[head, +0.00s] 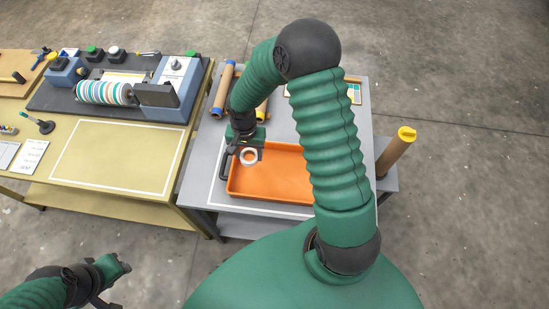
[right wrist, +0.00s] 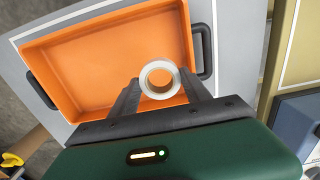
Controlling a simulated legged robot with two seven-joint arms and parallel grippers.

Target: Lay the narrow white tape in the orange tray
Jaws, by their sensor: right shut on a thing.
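The white tape (head: 249,163) is a small white ring. It also shows between the finger tips in the right wrist view (right wrist: 143,80). My right gripper (head: 245,156) is shut on the tape and appears to hold it over the left end of the orange tray (head: 285,182). In the right wrist view the tray's bare floor (right wrist: 105,65) shows behind the tape. The gap between tape and floor is hard to judge. The tray looks empty. My left gripper (head: 112,277) is at the lower left, far from the tray; its fingers are unclear.
The tray has dark handles at its ends and sits on a grey table (head: 197,180). Brown rolls (head: 222,88) lie behind it. A yellow-capped roll (head: 397,150) stands at the right. The tan table (head: 115,160) carries the press with a striped roller (head: 105,92).

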